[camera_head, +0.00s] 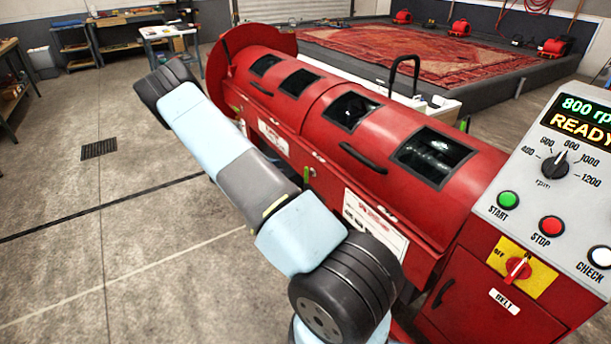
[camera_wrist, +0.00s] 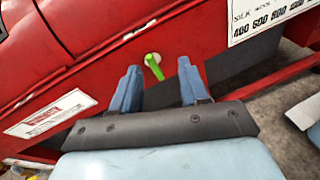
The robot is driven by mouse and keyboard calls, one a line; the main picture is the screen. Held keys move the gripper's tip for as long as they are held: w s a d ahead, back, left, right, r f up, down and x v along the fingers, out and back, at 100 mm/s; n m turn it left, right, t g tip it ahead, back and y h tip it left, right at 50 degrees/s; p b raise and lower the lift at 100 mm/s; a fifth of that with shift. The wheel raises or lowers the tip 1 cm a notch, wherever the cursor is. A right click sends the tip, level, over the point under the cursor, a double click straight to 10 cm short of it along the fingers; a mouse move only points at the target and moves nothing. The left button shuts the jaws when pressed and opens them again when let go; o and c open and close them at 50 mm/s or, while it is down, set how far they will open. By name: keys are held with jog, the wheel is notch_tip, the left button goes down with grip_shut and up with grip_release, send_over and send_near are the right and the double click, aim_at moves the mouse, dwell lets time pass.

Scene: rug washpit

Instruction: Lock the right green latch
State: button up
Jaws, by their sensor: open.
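The right green latch (camera_wrist: 154,67) is a small bright green lever on the red front of the machine, by a pale round mount. In the wrist view it stands slightly tilted between the blue fingers of my gripper (camera_wrist: 158,67). The fingers are spread apart, one on each side, with clear gaps to the latch; contact is not visible. In the head view the latch (camera_head: 306,175) shows as a small green upright bar below the drum cover, just beyond my arm. My gripper is hidden in the head view.
The long red drum machine (camera_head: 320,120) has windows and a black handle (camera_head: 363,157). A control panel (camera_head: 555,165) reading READY stands at the right, with start and stop buttons. White labels (camera_wrist: 50,112) are on the red front. Open concrete floor lies at left.

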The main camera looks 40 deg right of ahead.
aim_at(305, 174)
notch_tip(305, 174, down, 10)
jog(key=w+d+n+t+h, duration=0.2)
jog(key=n+h, duration=0.1)
jog(key=n, duration=0.1)
jog(key=d, duration=0.9)
jog(key=s+d, duration=0.1)
jog(key=d, duration=0.3)
jog(key=shift+s+d+f, duration=0.1)
jog(key=shift+d, duration=0.15)
grip_shut()
jog(key=shift+a, duration=0.15)
